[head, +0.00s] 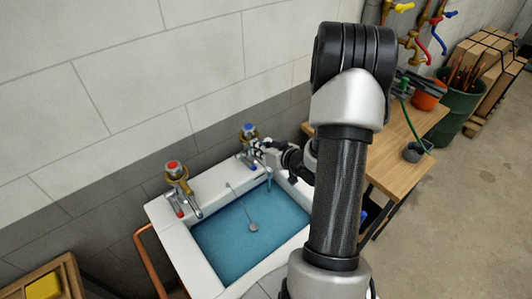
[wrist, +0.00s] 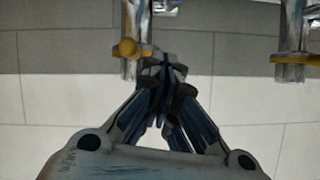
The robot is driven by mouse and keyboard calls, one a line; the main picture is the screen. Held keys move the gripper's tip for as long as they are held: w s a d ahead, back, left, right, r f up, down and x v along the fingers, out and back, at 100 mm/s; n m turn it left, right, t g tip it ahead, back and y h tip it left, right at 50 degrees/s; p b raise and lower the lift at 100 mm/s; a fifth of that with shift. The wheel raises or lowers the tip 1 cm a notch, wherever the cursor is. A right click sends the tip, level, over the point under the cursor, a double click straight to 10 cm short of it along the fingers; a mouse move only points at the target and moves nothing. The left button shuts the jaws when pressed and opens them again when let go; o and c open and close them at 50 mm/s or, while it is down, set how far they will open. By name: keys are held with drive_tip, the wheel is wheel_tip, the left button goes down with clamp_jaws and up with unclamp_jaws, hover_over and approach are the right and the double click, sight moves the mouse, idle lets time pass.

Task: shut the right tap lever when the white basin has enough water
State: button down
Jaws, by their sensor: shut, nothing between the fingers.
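The white basin (head: 180,262) stands against the wall and holds blue water (head: 240,240); a small round plug on a chain (head: 253,227) shows in it. The right tap (head: 248,133), with a blue top, rises from the basin's back rim. My gripper (head: 258,147) is shut and empty, close beside this tap. In the wrist view my closed fingertips (wrist: 163,66) are right next to a brass lever (wrist: 128,48) on a metal tap body; I cannot tell whether they touch. I cannot make out a water stream from the right tap's spout (head: 268,184).
The left tap (head: 175,172), with a red top, stands on the same rim. A wooden bench (head: 395,150) is right of the basin, with a green bin (head: 455,108) beyond it. Wall taps (head: 412,42) hang above the bench. Open concrete floor (head: 460,220) lies to the right.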

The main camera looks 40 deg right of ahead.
sight(246, 159)
drive_tip(key=shift+w+a+f+b, duration=0.15)
drive_tip(key=shift+w+f+b, duration=0.2)
drive_tip(key=shift+f, duration=0.5)
drive_tip(key=shift+w+a+f+b, duration=0.1)
drive_tip(key=shift+w+f+b, duration=0.3)
drive_tip(key=shift+f, duration=0.5)
drive_tip(key=shift+w+a+f+b, duration=0.15)
drive_tip(key=shift+w+f+b, duration=0.2)
drive_tip(key=shift+f, duration=0.5)
drive_tip(key=shift+s+f+b, duration=0.65)
drive_tip(key=shift+f, duration=0.35)
